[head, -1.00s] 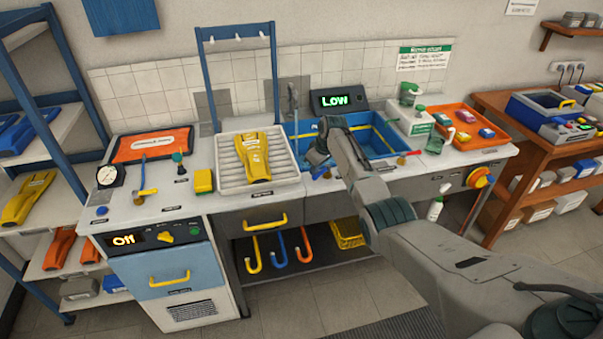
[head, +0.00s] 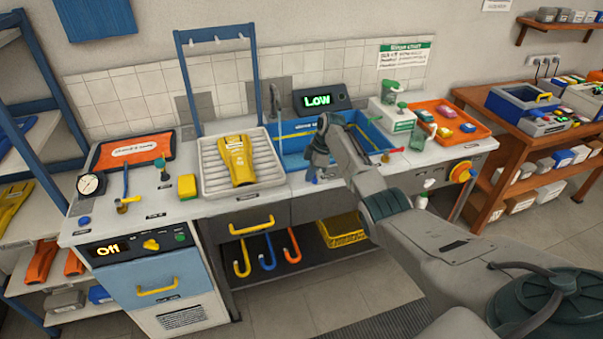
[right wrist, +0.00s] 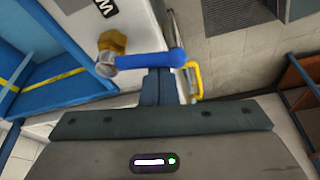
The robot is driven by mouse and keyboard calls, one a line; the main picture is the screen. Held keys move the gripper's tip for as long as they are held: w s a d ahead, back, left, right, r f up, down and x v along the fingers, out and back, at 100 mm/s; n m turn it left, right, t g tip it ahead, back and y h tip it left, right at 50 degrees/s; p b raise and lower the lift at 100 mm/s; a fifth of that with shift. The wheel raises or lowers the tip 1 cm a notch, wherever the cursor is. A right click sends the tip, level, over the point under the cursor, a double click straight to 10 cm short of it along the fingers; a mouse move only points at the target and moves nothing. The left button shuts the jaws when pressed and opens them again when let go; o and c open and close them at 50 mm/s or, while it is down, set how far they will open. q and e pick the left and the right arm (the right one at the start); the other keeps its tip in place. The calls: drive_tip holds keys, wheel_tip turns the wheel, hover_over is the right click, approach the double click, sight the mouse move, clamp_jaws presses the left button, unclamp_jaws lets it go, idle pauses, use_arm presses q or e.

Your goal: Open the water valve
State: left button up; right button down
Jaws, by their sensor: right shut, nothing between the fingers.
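The water valve shows in the right wrist view as a brass body (right wrist: 111,42) with a blue lever (right wrist: 148,59). The lever points right in that view. Its blue part also shows small in the head view (head: 312,174), at the front rim of the sink, partly behind my gripper. My right gripper (head: 316,157) is over it, pointing down. In the right wrist view its fingers (right wrist: 157,84) are together and empty, their tips right beside the lever; I cannot tell whether they touch it. My left gripper is out of view.
The blue sink (head: 296,158) has a tap (head: 275,100) and a green "Low" display (head: 318,99) behind it. A red-handled fitting (head: 386,156) is right of my gripper. A tray with a yellow glove (head: 237,160) is left. A yellow drawer handle (head: 252,226) is below.

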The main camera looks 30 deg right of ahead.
drive_tip(key=shift+s+d, duration=0.1)
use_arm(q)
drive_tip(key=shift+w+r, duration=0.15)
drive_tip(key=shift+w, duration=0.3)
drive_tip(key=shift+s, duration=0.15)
